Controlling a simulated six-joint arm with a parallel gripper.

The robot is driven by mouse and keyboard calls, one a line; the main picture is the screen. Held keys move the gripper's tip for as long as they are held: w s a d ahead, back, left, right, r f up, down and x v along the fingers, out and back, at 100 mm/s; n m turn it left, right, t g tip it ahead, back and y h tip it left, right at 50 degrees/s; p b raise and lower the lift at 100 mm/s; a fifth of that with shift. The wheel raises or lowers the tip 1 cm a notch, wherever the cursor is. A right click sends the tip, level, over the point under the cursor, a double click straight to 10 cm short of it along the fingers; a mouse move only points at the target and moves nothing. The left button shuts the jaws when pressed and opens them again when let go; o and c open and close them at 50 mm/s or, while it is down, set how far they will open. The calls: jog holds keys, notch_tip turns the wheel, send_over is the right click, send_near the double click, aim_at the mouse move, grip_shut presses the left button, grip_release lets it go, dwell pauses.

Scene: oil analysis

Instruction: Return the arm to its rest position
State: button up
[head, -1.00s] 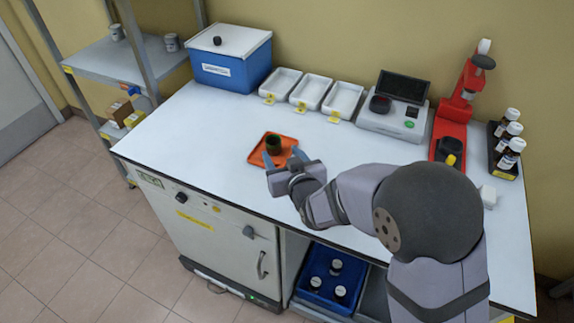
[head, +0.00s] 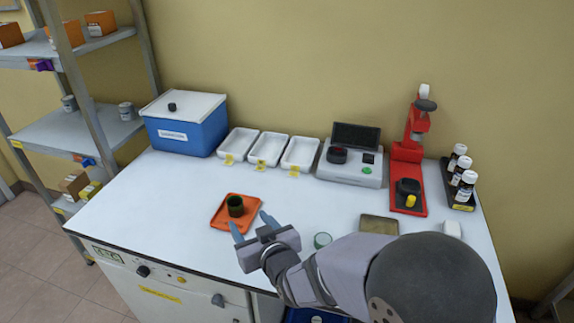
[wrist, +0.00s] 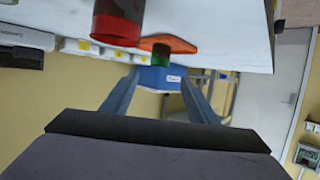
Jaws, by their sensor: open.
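My gripper (head: 249,218) is open and empty, with two blue fingers apart, at the near right side of the orange tray (head: 221,221) in the head view. A dark green cup (head: 236,206) stands upright on the tray, beyond the fingertips and apart from them. In the wrist view, which is upside down, the fingers of my gripper (wrist: 160,82) are spread with nothing between them. The orange tray (wrist: 178,43) and the green cup (wrist: 160,55) show beyond them. My arm comes in from the lower right of the head view.
A red cylinder (wrist: 118,22) is close in the wrist view. Along the back stand a blue box (head: 183,136), white trays, an instrument (head: 350,175), a red stand (head: 407,172) and several bottles.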

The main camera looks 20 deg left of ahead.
jog(key=w+d+r+n+g+h+p, duration=0.2)
jog(key=w+d+n+h+p, duration=0.25)
jog(key=d, duration=0.75)
jog(key=s+d+r+n+g+h+p, duration=0.25)
jog(key=s+d+g+h, duration=0.2)
jog(key=s+d, duration=0.85)
jog(key=s+d+f+m+g, duration=0.2)
jog(key=s+d+f+m, duration=0.1)
jog(key=d+m, duration=0.3)
jog(key=s+d+f+m+g+b, duration=0.1)
jog(key=s+d+f+m, duration=0.3)
jog(key=m, duration=0.5)
jog(key=s+d+g, duration=0.1)
jog(key=s+d, duration=0.1)
jog(key=d, duration=0.1)
